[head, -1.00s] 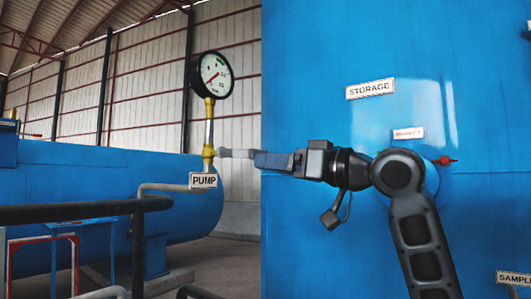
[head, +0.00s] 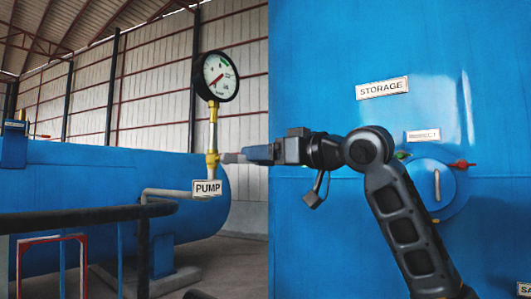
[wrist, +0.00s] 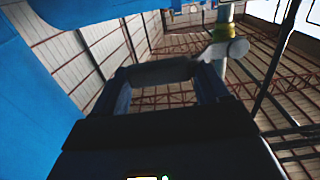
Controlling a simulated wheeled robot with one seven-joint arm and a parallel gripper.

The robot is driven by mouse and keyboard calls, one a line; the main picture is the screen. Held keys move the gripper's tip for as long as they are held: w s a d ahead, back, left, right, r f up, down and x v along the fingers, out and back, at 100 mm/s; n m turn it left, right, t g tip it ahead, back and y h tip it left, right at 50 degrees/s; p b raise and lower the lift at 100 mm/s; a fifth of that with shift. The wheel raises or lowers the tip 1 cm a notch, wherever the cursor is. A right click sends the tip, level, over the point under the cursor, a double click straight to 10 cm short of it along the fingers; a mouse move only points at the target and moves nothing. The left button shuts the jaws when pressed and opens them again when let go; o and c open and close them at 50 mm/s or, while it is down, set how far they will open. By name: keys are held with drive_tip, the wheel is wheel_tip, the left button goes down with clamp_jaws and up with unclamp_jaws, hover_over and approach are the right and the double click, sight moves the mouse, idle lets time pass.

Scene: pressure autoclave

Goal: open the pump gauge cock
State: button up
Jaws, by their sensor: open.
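The pump gauge (head: 217,76) is a round white dial with a black rim, on a thin post with a yellow fitting (head: 212,161) low on it. The PUMP sign (head: 207,188) hangs just below. The cock's grey lever (head: 232,158) points right from the fitting toward my gripper (head: 250,154). My gripper is open, its blue fingers level at the lever's outer end; the head view does not show whether they touch. In the wrist view the yellow fitting (wrist: 227,30) and the lever's pale round end (wrist: 226,49) appear beyond my right finger, outside the jaws (wrist: 160,85).
A large blue storage tank (head: 320,230) stands close behind my arm, with a STORAGE sign (head: 382,88), a round blue disc with a pale handle (head: 437,186) and a red knob (head: 461,164). A dark railing (head: 80,216) runs at lower left before another blue tank (head: 90,185).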

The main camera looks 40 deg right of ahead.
drive_tip(key=shift+w, duration=0.1)
drive_tip(key=c, duration=1.1)
drive_tip(key=shift+c, duration=0.3)
